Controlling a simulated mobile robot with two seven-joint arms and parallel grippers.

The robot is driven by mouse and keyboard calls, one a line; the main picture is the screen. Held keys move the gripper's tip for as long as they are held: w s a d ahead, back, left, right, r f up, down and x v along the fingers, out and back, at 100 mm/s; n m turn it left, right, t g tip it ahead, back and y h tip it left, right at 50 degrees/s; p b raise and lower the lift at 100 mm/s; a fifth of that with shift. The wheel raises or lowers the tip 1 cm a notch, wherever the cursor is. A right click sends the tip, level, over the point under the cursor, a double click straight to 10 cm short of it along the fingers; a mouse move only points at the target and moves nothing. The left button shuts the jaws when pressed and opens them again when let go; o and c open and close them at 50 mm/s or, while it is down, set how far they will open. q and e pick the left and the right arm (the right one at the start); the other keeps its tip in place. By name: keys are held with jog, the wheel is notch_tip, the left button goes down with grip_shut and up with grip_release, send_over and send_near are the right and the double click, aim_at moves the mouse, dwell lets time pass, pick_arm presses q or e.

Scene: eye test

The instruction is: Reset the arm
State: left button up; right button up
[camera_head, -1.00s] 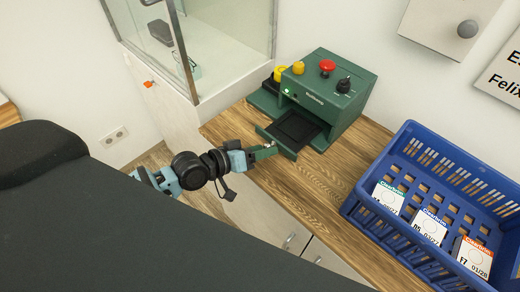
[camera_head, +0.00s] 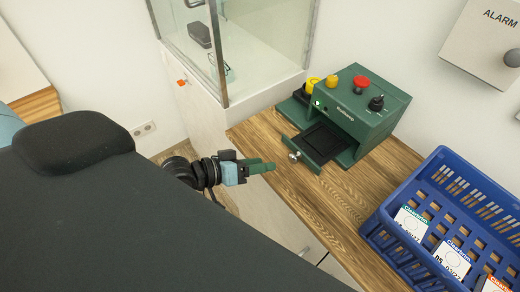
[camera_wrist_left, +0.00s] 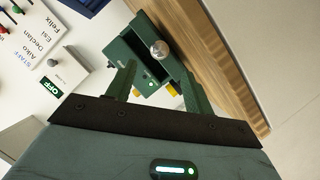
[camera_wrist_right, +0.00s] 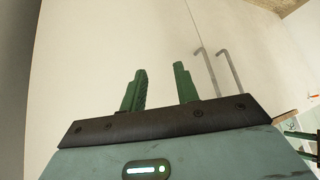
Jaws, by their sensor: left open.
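My left gripper (camera_head: 262,167) is open and empty, at the counter's front edge. It is a little left of the silver knob (camera_head: 294,157) of a pulled-out drawer (camera_head: 322,142) and apart from it. The drawer belongs to a green machine (camera_head: 362,112) with a red button, a yellow button and a black dial. In the left wrist view the knob (camera_wrist_left: 160,49) shows beyond and between the spread fingers (camera_wrist_left: 160,80). My right gripper (camera_wrist_right: 160,72) shows only in its own wrist view, open with nothing between its fingers, facing a pale surface.
A blue crate (camera_head: 437,162) with several labelled white boxes stands right of the machine on the wooden counter (camera_head: 315,200). A glass-walled case (camera_head: 262,45) stands behind left. A grey alarm box (camera_head: 483,42) is on the wall. Bare counter lies between drawer and crate.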

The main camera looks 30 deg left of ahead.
jog(key=shift+w+r, duration=0.1)
jog(key=shift+w, duration=0.25)
pick_arm(q)
jog(key=s+f+m+g+y+p, duration=0.1)
jog(key=s+f+y, duration=0.1)
jog(key=s+f, duration=0.3)
jog(key=s+d+f+m+g+y+p, duration=0.1)
jog(key=s+f, duration=0.3)
jog(key=s, duration=0.7)
jog(key=s+d+f+m+g+y+p, duration=0.1)
jog(key=s+f+y+p, duration=0.2)
jog(key=s+f, duration=0.2)
jog(key=s, duration=0.3)
jog(key=shift+s+d+f, duration=0.15)
jog(key=shift+d+f, duration=0.1)
jog(key=shift+f, duration=0.1)
pick_arm(e)
jog(key=w+r+t, duration=0.1)
jog(key=w+r, duration=0.2)
jog(key=r, duration=0.3)
jog(key=shift+w+d, duration=0.3)
jog(key=shift+d, duration=0.05)
jog(key=shift+a+r, duration=0.1)
jog(key=shift+a, duration=0.05)
